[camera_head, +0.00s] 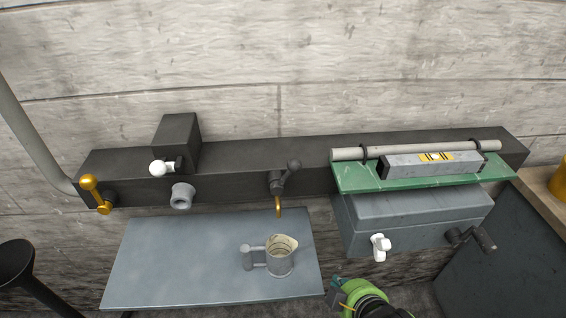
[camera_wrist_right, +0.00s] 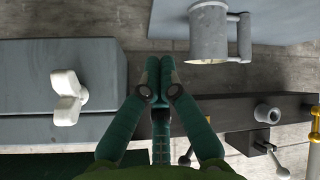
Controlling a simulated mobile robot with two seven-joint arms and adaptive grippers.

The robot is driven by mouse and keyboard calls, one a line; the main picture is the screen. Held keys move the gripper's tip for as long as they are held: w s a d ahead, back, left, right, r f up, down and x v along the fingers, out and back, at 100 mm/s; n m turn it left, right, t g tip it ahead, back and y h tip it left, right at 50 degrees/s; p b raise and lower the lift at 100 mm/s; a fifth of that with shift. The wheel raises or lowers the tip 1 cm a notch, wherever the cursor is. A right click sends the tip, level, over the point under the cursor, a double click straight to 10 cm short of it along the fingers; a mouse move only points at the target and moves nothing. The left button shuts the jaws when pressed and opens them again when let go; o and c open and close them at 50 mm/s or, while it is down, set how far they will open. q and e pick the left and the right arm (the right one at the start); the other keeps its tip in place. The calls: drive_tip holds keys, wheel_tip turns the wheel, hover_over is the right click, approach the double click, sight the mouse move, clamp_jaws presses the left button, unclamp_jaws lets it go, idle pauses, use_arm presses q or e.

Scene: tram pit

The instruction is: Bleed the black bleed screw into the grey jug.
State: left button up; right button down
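The black bleed screw (camera_head: 281,181), a dark lever with a ball end, sits on the front of the dark beam. A brass spout (camera_head: 278,207) points down beneath it. The grey jug (camera_head: 281,263) stands upright below the spout on a blue-grey shelf (camera_head: 180,265), its handle to the left; it also shows in the right wrist view (camera_wrist_right: 208,35). My right gripper (camera_wrist_right: 153,75) is shut with nothing visible between its fingertips; in the head view only its green part (camera_head: 362,300) shows, low and right of the jug. My left gripper is out of view.
A grey box (camera_head: 415,220) with a white wing knob (camera_head: 380,246) and a dark crank (camera_head: 472,238) hangs right. Above it, a green plate (camera_head: 415,180) carries a spirit level (camera_head: 430,163). Left on the beam are a pipe stub (camera_head: 181,196), a white-ball valve (camera_head: 158,167) and a brass lever (camera_head: 94,192).

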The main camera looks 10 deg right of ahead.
drive_tip(key=w+a+r+n+t+y, duration=0.2)
drive_tip(key=w+a+r+n+t, duration=0.3)
drive_tip(key=r, duration=0.4)
drive_tip(key=n+t+y, duration=0.3)
drive_tip(key=n+y, duration=0.2)
drive_tip(key=n, duration=0.4)
approach(287, 176)
drive_tip(key=a+r, duration=0.3)
drive_tip(key=a, duration=0.2)
drive_tip(key=p+x, duration=0.3)
drive_tip(key=x, duration=0.6)
drive_tip(key=d, duration=0.1)
drive_tip(key=d+p, duration=0.2)
drive_tip(key=shift+s+d+f+m, duration=0.15)
drive_tip(key=shift+d+f+m, duration=0.15)
drive_tip(key=shift+d+f, duration=0.05)
